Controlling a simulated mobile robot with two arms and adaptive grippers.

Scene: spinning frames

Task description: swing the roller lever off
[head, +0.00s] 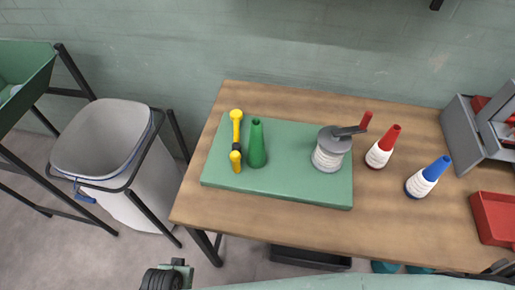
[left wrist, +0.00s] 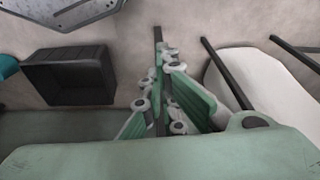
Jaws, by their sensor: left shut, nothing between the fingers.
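A yellow lever (head: 236,140) with rounded ends and a dark middle band lies at the left of a green board (head: 290,193) on the wooden table. At the board's right is a white-wound bobbin with a grey top and grey arm (head: 346,131) ending in a red grip (head: 366,120). My left gripper (left wrist: 164,55) is shut and empty in the left wrist view, over the floor. In the head view, only a dark and green part of my left arm shows at the bottom edge, well short of the board. My right gripper is out of view.
Red-tipped (head: 381,147) and blue-tipped (head: 428,177) bobbins stand right of the board. A red tray (head: 493,218) and grey box (head: 468,135) are at the far right. A grey-white bin (head: 100,135) stands left of the table. The table's front strip (head: 290,225) is clear.

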